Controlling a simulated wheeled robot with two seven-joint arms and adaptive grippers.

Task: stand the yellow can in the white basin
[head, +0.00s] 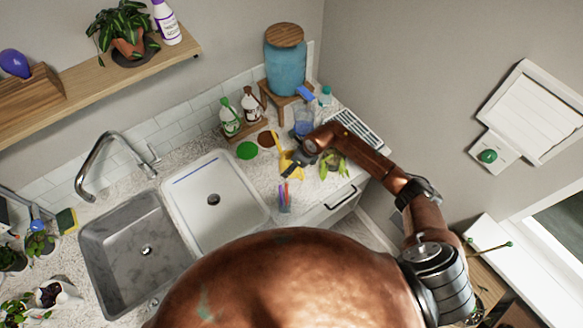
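The white basin (228,222) is the right one of two sinks in the counter, and it is empty apart from its drain. The yellow can (286,161) is on the counter to the right of the white basin, with a thin yellow spout pointing up and back. My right gripper (294,167) reaches in from the right and is over or against the can's right side. Its dark fingers overlap the can, and I cannot tell whether they are closed on it. My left gripper is not in view.
A steel basin (88,226) with a tap (98,150) lies left of the white one. Bottles (229,115), a blue dispenser (285,68), a clear jug (303,122), a leafy plant (333,168) and a cup of coloured sticks (284,199) stand around the can. A green disc (247,150) lies behind.

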